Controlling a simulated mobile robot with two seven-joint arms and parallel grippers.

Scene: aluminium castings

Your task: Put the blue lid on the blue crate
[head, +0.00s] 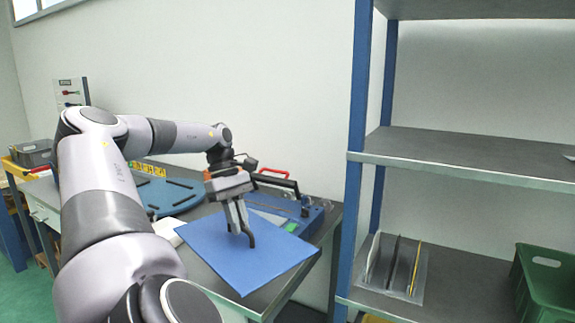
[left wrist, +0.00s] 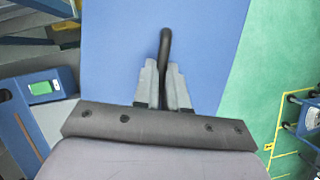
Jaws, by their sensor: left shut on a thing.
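The blue lid (head: 238,262) is a flat blue sheet with a dark upright handle (head: 249,232). My left gripper (head: 240,230) is shut on this handle, above the lid. In the left wrist view, the fingers (left wrist: 164,88) close around the handle (left wrist: 165,48), and the blue lid (left wrist: 112,55) spreads out behind them. The lid looks roughly level over the right part of the table; its height above the top is hard to tell. I cannot make out the blue crate in either view. My right gripper is out of view.
A grey table (head: 326,219) carries a round blue plate (head: 165,195) and a blue device with a green display (head: 291,227). A metal shelf (head: 450,168) at right holds a slotted rack (head: 418,287) and a green crate (head: 543,279). Green floor (left wrist: 258,75) shows beside the lid.

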